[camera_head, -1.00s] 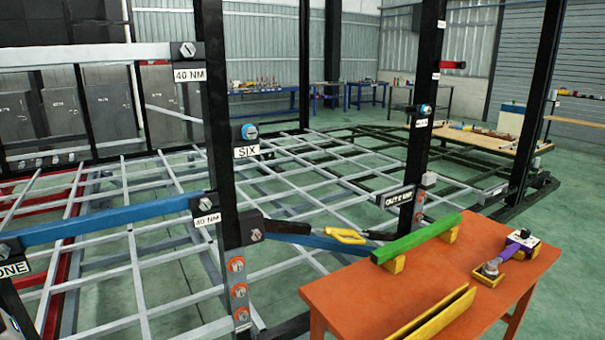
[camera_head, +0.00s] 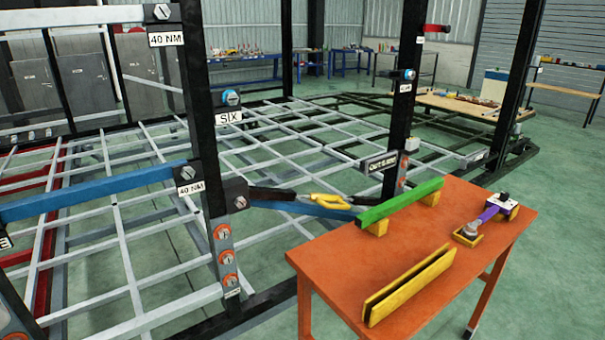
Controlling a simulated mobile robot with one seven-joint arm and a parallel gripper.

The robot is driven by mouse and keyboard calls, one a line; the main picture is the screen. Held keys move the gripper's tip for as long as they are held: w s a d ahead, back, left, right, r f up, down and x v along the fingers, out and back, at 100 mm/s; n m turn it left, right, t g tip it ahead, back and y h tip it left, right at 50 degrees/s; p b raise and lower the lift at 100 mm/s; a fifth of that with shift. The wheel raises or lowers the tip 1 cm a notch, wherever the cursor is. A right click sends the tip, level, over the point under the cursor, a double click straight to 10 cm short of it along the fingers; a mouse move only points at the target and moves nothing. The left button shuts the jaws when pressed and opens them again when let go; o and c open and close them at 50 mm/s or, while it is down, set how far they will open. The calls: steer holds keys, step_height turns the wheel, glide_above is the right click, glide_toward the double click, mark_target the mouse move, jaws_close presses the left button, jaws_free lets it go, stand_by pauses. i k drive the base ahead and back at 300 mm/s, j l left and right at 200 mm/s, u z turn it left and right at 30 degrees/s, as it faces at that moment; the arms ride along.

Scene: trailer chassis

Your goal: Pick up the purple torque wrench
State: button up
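The purple torque wrench (camera_head: 488,214) lies near the right end of the orange table (camera_head: 420,312). It has a purple middle, a grey round end over a yellow block (camera_head: 468,238) at its near left, and a white and black part at its far right over another yellow support. My gripper is not in view, so I cannot tell whether it is open or shut.
On the table, a green bar (camera_head: 402,203) rests on yellow blocks and a yellow channel piece (camera_head: 408,287) lies in front. A black post (camera_head: 207,120) and the chassis frame (camera_head: 120,245) stand left. Green floor (camera_head: 560,270) is clear at right.

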mark_target(470, 233)
steer(key=i+l, duration=0.1)
steer(key=l, duration=0.3)
steer(key=i+l, duration=0.1)
steer(key=l, duration=0.3)
steer(key=i+l, duration=0.1)
steer(key=l, duration=0.3)
steer(key=i+l, duration=0.1)
steer(key=l, duration=0.3)
steer(key=i+l, duration=0.1)
steer(key=l, duration=0.3)
steer(key=i+l, duration=0.15)
steer(key=l, duration=0.2)
steer(key=i+l, duration=0.15)
steer(key=l, duration=0.2)
steer(key=i+l, duration=0.15)
steer(key=l, duration=0.2)
steer(key=i+l, duration=0.2)
steer(key=i, duration=0.2)
steer(key=l+z, duration=0.05)
